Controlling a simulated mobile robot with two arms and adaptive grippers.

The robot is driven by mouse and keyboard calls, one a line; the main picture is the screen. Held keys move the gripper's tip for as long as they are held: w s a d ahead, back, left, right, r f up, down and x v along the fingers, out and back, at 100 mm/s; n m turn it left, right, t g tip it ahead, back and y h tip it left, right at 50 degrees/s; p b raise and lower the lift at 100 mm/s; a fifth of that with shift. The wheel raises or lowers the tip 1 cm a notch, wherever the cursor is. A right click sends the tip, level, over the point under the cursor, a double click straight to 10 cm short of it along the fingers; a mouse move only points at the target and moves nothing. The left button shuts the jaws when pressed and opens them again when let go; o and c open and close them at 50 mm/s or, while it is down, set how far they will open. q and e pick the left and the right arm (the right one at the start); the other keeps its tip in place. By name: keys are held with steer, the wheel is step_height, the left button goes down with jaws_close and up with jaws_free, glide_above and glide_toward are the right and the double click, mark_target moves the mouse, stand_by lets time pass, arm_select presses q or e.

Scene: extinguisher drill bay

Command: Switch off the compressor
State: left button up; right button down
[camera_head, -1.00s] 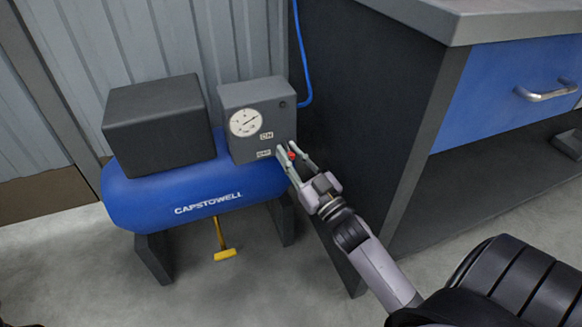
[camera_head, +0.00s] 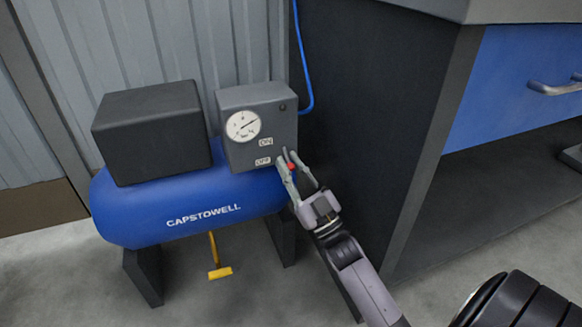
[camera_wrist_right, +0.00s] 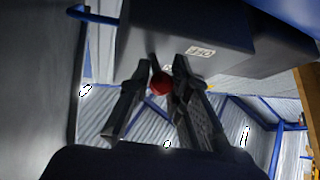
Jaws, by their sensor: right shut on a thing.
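The blue compressor (camera_head: 150,209) stands at the left in the head view, with a grey control box (camera_head: 233,97) on its tank. The box has a round gauge, an ON label (camera_head: 266,142) and, below it, an OFF label (camera_head: 263,161). A lever with a red knob (camera_head: 291,166) is at the box's lower right, about level with OFF or slightly lower. My right gripper (camera_head: 292,160) is shut on the lever, its fingers on either side of the knob. In the right wrist view the red knob (camera_wrist_right: 161,84) shows between the fingers (camera_wrist_right: 157,80). My left gripper is not in view.
A dark cabinet (camera_head: 350,120) with a blue drawer (camera_head: 515,85) stands close to the right of the compressor. A blue hose (camera_head: 306,80) runs up behind the box. A yellow handle (camera_head: 220,272) hangs below the tank.

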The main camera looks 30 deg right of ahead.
steer(key=shift+a, duration=0.2)
steer(key=c, duration=1.6)
jaws_free()
steer(key=shift+o, duration=0.4)
steer(key=v, duration=1.2)
steer(key=shift+r, duration=0.1)
